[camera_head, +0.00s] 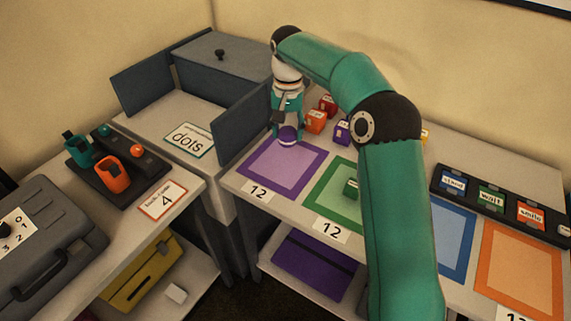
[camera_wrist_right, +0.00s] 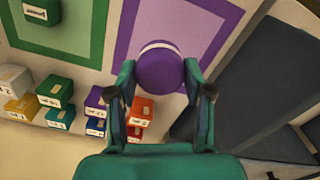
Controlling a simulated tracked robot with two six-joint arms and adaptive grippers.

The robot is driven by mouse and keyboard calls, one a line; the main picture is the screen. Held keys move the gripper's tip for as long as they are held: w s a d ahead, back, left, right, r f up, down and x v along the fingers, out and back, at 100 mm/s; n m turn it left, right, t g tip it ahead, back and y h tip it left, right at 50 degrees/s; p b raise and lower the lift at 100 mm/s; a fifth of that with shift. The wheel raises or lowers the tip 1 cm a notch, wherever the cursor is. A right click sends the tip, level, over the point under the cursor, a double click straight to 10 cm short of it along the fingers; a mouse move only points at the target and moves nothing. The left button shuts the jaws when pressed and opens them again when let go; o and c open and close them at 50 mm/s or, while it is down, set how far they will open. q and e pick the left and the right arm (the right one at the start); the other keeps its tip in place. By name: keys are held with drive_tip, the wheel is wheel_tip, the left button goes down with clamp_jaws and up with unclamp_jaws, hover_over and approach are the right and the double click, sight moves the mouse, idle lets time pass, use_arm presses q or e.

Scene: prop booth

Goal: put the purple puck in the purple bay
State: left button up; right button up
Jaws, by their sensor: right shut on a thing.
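The purple puck (camera_head: 288,135) is a short round piece with a pale band. My right gripper (camera_head: 287,128) is shut on it, at the back edge of the purple bay (camera_head: 262,187). The right wrist view shows the puck (camera_wrist_right: 160,68) between the two fingers of the right gripper (camera_wrist_right: 160,85), over the edge of the purple bay (camera_wrist_right: 212,14). I cannot tell whether the puck touches the table. My left gripper is not in view.
A green bay (camera_head: 318,205) with a green block (camera_head: 351,188) lies right of the purple bay. Orange (camera_head: 316,121), red and purple blocks stand behind. A dark upright panel (camera_head: 240,125) stands close on the left. Blue and orange bays lie farther right.

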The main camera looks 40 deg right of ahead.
sight(287, 171)
wheel_tip(287, 171, down, 12)
drive_tip(key=shift+r, duration=0.25)
idle(0.3)
drive_tip(key=o, duration=1.2)
wheel_tip(287, 171, up, 12)
drive_tip(key=shift+r, duration=0.1)
